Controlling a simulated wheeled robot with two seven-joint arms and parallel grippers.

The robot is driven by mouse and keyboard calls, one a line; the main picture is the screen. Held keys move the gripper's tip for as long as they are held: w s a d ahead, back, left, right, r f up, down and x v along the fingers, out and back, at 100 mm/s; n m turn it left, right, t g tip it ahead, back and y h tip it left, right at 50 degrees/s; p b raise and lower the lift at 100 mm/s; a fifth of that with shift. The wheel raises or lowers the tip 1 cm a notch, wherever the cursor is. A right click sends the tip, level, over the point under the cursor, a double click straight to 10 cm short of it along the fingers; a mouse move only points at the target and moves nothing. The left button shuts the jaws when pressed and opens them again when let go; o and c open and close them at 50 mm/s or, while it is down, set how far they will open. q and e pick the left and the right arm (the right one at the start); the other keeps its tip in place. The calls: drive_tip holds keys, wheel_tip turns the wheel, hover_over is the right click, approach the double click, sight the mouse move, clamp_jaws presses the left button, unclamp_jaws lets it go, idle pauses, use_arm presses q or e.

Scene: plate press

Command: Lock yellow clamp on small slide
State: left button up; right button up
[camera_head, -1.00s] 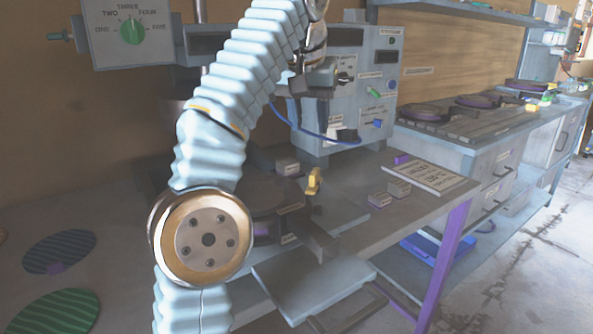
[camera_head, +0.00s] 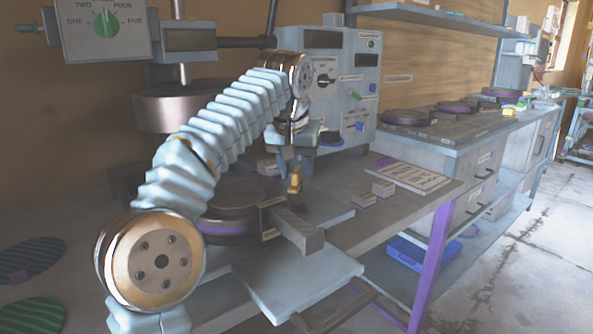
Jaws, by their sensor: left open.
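The yellow clamp (camera_head: 295,181) stands upright beside the round dark plate of the press, near the inner end of a grey bar (camera_head: 299,231). My left gripper (camera_head: 293,163) points down just above the clamp, its fingers apart. I cannot tell whether a finger touches the clamp. A thin pale slide plate (camera_head: 335,212) lies behind and right of the bar, and a larger pale plate (camera_head: 290,284) lies in front. I cannot tell which is the small slide. My left arm hides part of the press. My right gripper is not in view.
The round press base (camera_head: 226,227) has a purple band, with a heavy cylinder (camera_head: 180,106) above it. A control box (camera_head: 345,85) stands behind. Small labelled blocks (camera_head: 383,188) and a sign board (camera_head: 412,177) lie on the table at right. Green and dark discs lie at left.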

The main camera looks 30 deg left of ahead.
use_arm(q)
drive_tip(key=shift+c, duration=0.4)
clamp_jaws()
drive_tip(key=shift+r+m+h+p, duration=0.2)
drive_tip(key=shift+m+h+p, duration=0.2)
drive_tip(key=shift+m+p, duration=0.65)
drive_tip(key=shift+a+m+h+p, duration=0.15)
drive_tip(key=shift+m+h+p, duration=0.35)
drive_tip(key=shift+m+p, duration=0.55)
drive_tip(key=shift+f+m+h, duration=0.1)
drive_tip(key=shift+m+h, duration=0.2)
drive_tip(key=shift+m, duration=0.4)
drive_tip(key=shift+m+h, duration=0.3)
drive_tip(key=shift+m, duration=0.7)
